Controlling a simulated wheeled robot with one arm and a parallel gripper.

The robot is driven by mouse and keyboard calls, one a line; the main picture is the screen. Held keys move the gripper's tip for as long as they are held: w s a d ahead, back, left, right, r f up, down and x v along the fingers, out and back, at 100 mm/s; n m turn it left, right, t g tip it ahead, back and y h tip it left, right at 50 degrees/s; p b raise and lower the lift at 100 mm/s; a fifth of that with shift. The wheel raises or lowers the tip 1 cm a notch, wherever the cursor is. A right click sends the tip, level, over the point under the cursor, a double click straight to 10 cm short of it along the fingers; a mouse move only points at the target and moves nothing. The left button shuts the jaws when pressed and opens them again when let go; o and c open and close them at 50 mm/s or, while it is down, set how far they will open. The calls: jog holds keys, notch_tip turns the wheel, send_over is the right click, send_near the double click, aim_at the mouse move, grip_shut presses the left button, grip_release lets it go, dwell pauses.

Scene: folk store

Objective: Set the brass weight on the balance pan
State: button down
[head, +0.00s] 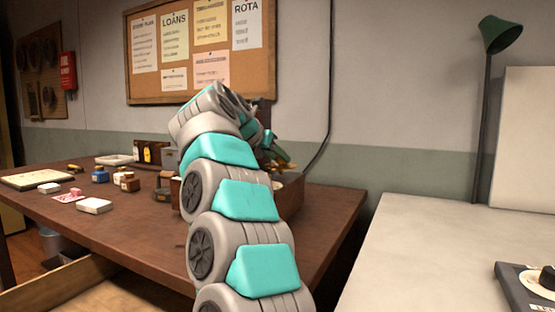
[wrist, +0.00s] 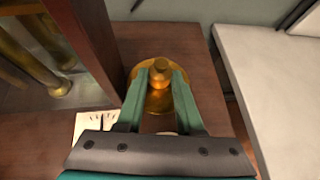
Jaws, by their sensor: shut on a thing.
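My gripper (wrist: 160,75) is shut on the brass weight (wrist: 160,72), a small knobbed golden piece between the two green fingertips. Below it in the wrist view is a round brass pan (wrist: 158,103), partly hidden by the fingers. The weight appears over the pan; I cannot tell whether it touches it. In the head view my arm hides most of the balance area, and only a bit of brass (head: 284,166) shows past my gripper.
A dark wooden case (wrist: 92,35) with brass parts stands close left of my gripper. A white marked card (wrist: 92,124) lies near it. A pale worktop (head: 430,250) is at right, with a green lamp (head: 497,35).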

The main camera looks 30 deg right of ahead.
dwell(0.3)
jog(key=shift+f, duration=0.2)
jog(key=c, duration=0.5)
grip_release()
jog(key=shift+c, duration=0.2)
jog(key=shift+r, duration=0.15)
jog(key=shift+a+r, duration=0.1)
jog(key=shift+r, duration=0.05)
jog(key=v, duration=1.1)
jog(key=shift+s+a, duration=0.2)
jog(key=shift+a, duration=0.15)
jog(key=shift+r, duration=0.1)
